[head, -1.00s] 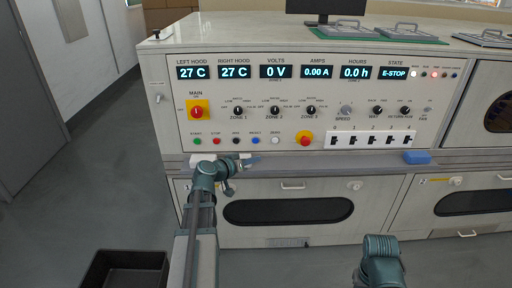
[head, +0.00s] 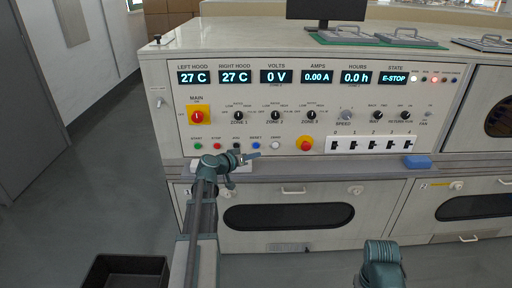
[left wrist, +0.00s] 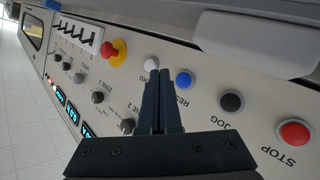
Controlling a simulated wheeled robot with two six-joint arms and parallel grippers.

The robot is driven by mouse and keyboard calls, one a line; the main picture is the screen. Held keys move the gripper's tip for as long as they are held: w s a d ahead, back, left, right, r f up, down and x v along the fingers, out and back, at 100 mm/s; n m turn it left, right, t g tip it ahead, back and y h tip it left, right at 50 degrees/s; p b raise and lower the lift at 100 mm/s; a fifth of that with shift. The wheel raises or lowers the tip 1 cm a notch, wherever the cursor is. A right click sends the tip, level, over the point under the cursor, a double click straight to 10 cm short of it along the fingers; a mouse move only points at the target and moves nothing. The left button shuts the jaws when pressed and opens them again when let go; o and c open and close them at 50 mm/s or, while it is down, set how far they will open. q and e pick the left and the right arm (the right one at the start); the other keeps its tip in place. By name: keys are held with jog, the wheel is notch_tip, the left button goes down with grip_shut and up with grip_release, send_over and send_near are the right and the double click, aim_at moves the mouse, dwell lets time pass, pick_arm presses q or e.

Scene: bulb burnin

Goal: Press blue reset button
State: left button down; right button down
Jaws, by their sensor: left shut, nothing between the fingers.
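The blue reset button (head: 256,147) sits in the row of small round buttons on the front panel, between a black and a white one. It also shows in the left wrist view (left wrist: 184,79), just right of my fingertips. My left gripper (head: 256,156) is shut and empty, with its tips close below the blue button in the head view. In the left wrist view its fingers (left wrist: 160,73) point between the blue button and the white button (left wrist: 151,63). I cannot tell whether the tips touch the panel. My right gripper is out of view.
A black button (left wrist: 231,102) and a red stop button (left wrist: 294,132) lie on the other side of the blue one. A red emergency knob on yellow (head: 305,143) is right of the white button. The state display (head: 394,79) reads E-STOP. A ledge (head: 320,167) runs below the panel.

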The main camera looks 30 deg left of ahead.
pick_arm(q)
jog(key=shift+w+a, duration=0.45)
jog(key=shift+w, duration=0.3)
jog(key=shift+w+a, duration=0.4)
jog(key=shift+w, duration=0.3)
jog(key=shift+w+a, duration=0.1)
dwell(0.9)
jog(key=shift+w+a, duration=0.15)
jog(key=shift+w, duration=0.1)
jog(key=shift+w+a, duration=0.2)
jog(key=shift+w, duration=0.1)
dwell(0.7)
jog(key=shift+s+d, duration=0.45)
jog(key=shift+s, duration=0.25)
dwell(0.3)
jog(key=s+d, duration=0.1)
jog(key=s, duration=0.2)
jog(key=s+d, duration=0.1)
jog(key=shift+s+d, duration=0.15)
jog(key=shift+d, duration=0.15)
